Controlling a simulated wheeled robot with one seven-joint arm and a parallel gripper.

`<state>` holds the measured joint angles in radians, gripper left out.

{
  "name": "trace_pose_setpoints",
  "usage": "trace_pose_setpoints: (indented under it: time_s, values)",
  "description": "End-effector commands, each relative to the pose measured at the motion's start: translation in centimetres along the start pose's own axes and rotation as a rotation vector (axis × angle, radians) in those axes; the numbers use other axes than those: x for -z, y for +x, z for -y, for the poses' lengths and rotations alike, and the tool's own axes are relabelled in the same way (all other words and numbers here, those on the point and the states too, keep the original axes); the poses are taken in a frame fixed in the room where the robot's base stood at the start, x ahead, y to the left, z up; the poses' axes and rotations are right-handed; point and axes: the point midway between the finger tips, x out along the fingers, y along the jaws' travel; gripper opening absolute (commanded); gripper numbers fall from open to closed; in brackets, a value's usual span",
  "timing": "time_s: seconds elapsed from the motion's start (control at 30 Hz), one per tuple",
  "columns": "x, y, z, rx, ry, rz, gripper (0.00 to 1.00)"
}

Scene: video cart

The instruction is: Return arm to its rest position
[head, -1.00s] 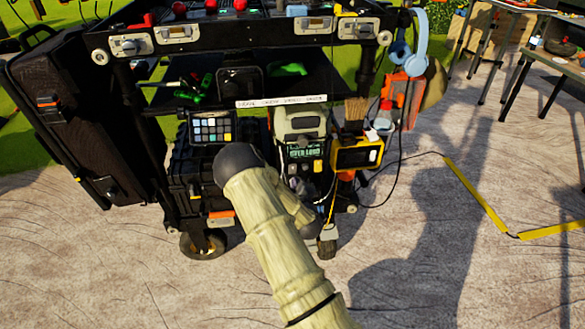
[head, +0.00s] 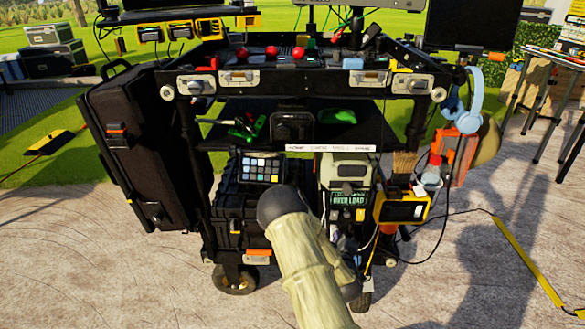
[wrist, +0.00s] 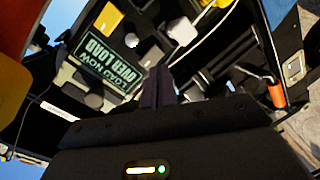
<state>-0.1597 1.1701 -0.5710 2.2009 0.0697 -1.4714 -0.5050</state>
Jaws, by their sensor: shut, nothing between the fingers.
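My arm (head: 310,262) shows in the head view as a pale, wood-like limb with a dark round joint (head: 280,204). It stands in front of the video cart's lower part. My gripper is not visible in the head view. In the wrist view my gripper (wrist: 158,88) shows two dark fingers pressed together, with nothing between them. Beyond the fingers is the grey-green case with the "OVER LOAD" label (wrist: 108,62), seen upside down. That case also shows in the head view (head: 347,172). I cannot tell the exact gap between the fingers and the cart.
The black video cart (head: 205,97) fills the middle. A yellow device (head: 403,207), blue headphones (head: 467,108) and an orange item (head: 455,160) hang at its right. A large black case (head: 135,150) leans at its left. Open paved ground (head: 110,270) lies in front.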

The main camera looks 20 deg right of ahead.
Motion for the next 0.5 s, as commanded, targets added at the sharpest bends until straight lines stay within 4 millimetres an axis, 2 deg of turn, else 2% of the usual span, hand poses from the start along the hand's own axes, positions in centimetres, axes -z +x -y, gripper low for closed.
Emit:
trace_pose_setpoints:
  time_s: [0.27,0.5]
  values:
    - [0.4,-0.5,-0.7,0.035,0.104,0.082,0.00]
    - [2.2,-3.0,-1.1,0.162,0.351,0.274,0.00]
